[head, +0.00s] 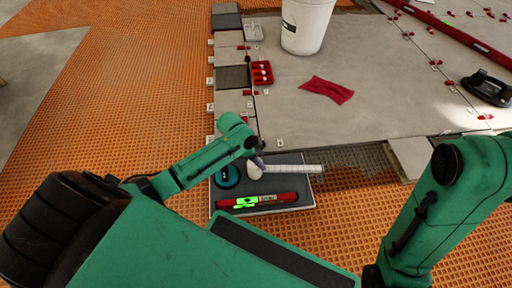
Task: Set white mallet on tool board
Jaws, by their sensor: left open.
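The white mallet (290,169) lies on the dark grey tool board (278,183), its head toward the left and its pale handle pointing right, the handle end reaching past the board's right edge. My left gripper (257,160) is open right at the mallet head and partly covers it. Whether the fingers touch the head cannot be made out. My right arm comes in at the right, but its gripper is out of view.
A dark round tool with a blue ring (227,176) and a red level with a green display (257,201) lie on the board. Beyond are a white bucket (305,25), a red clip tray (262,73), a red cloth (327,89) and a black suction lifter (487,88).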

